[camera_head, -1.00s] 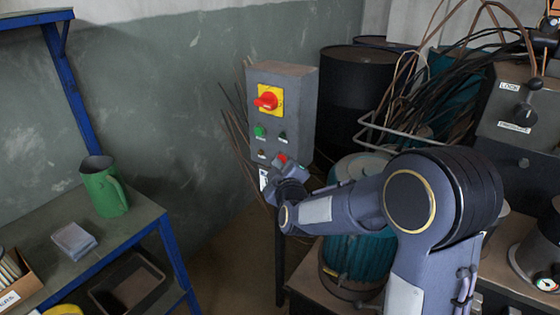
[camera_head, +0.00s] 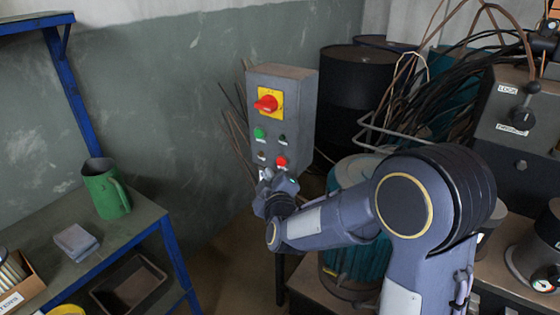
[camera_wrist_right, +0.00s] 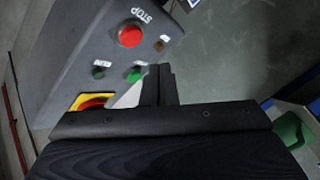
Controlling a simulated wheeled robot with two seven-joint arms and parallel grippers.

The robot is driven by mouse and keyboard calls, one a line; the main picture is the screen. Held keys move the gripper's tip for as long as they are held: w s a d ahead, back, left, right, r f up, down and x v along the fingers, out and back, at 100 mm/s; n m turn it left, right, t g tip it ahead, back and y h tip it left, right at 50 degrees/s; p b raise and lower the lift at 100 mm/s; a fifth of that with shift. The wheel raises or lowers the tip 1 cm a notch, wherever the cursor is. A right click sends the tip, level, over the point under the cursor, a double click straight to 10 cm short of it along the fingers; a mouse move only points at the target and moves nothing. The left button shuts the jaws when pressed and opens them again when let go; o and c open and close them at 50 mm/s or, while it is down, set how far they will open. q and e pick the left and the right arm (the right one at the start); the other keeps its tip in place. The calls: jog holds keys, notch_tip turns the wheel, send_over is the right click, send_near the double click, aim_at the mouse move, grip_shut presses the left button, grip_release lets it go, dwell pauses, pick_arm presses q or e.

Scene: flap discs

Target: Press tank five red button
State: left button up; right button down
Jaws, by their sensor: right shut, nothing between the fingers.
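A grey control box (camera_head: 300,115) stands near the wall, with a red round button (camera_head: 281,162) low on its front. In the right wrist view the red button (camera_wrist_right: 130,37) sits under a STOP label, in full view. My right gripper (camera_head: 264,176) is just below and left of the button in the head view, apart from it as far as I can tell. Its closed fingers (camera_wrist_right: 160,84) show in the wrist view, shut and empty, beside a green button (camera_wrist_right: 134,76). My left gripper is not in view.
A red rotary switch on a yellow plate (camera_head: 269,102) is above the buttons. Dark drums (camera_head: 356,90) and cables stand right of the box. A blue-framed bench (camera_head: 150,215) with a green jug (camera_head: 104,190) is at left.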

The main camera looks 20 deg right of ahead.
jog(key=shift+s+a, duration=0.75)
jog(key=shift+a, duration=0.2)
jog(key=s+d+f+m+g+y+p, duration=0.1)
jog(key=s+d+m+g+y, duration=0.2)
jog(key=s, duration=0.8)
jog(key=s+f+m+g+y, duration=0.1)
jog(key=s+m+g, duration=0.35)
jog(key=s, duration=0.75)
jog(key=s+d+f+m+g+y+p, duration=0.1)
jog(key=s+d+m+g+y, duration=0.2)
jog(key=s, duration=0.8)
notch_tip(320, 180, up, 15)
jog(key=a+g+h+p, duration=0.1)
jog(key=p, duration=1.3)
jog(key=shift+w+a+p, duration=0.25)
jog(key=shift+p, duration=0.15)
